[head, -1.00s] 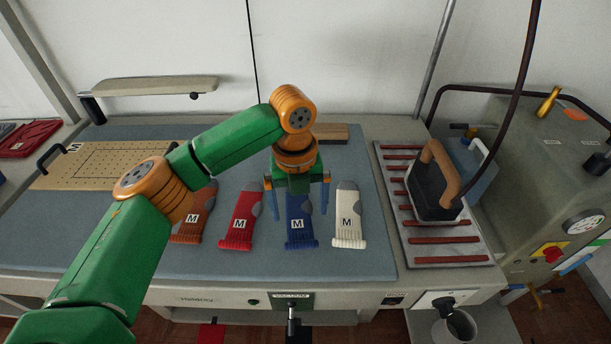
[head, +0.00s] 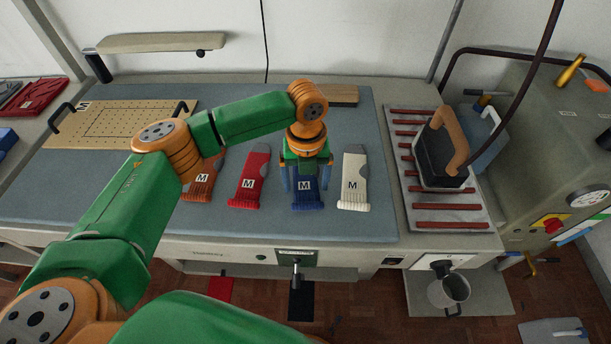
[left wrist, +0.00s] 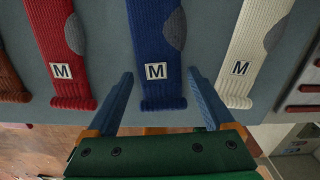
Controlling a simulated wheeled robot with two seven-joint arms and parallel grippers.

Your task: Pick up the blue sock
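The blue sock (head: 307,191) lies flat on the grey-blue table top, its ribbed cuff toward the front edge and an "M" label near the cuff. My left gripper (head: 306,184) is above it, pointing down, and covers its far part in the head view. In the left wrist view the blue sock (left wrist: 157,50) runs up the middle, and the open fingers of my left gripper (left wrist: 162,88) stand on either side of its cuff, apart from it. Nothing is between the fingers except the sock below. My right gripper is not in view.
A red sock (head: 249,178) lies left of the blue one, an orange-brown sock (head: 202,185) beyond it, and a white sock (head: 354,180) to the right. An iron (head: 440,155) stands on a red-barred rest (head: 450,225). A perforated wooden board (head: 120,122) lies at left.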

